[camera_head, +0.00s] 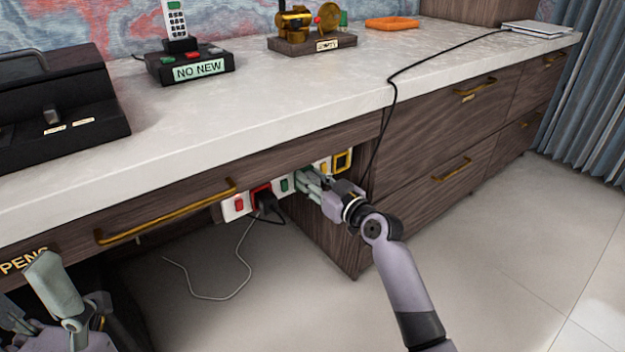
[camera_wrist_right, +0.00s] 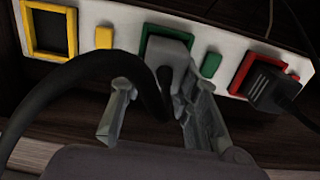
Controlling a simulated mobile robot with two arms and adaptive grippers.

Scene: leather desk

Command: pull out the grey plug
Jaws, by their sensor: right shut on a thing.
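The grey plug (camera_wrist_right: 165,57) sits in the green-framed socket of the white power strip (camera_wrist_right: 118,16), which is fixed under the desk top. My right gripper (camera_head: 306,184) is at this socket, shut on the grey plug. In the right wrist view its fingers (camera_wrist_right: 158,108) stand on both sides of the plug, and a thick black cable curves across in front of it. In the head view the gripper hides the plug. My left gripper (camera_head: 52,290) is at the lower left, away from the strip, and its opening cannot be made out.
A black plug (camera_head: 267,202) sits in the red-framed socket beside the green one. The yellow-framed socket (camera_head: 342,161) is empty. A drawer cabinet (camera_head: 450,140) stands right of my right gripper. A black cord (camera_head: 392,95) hangs over the desk edge.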

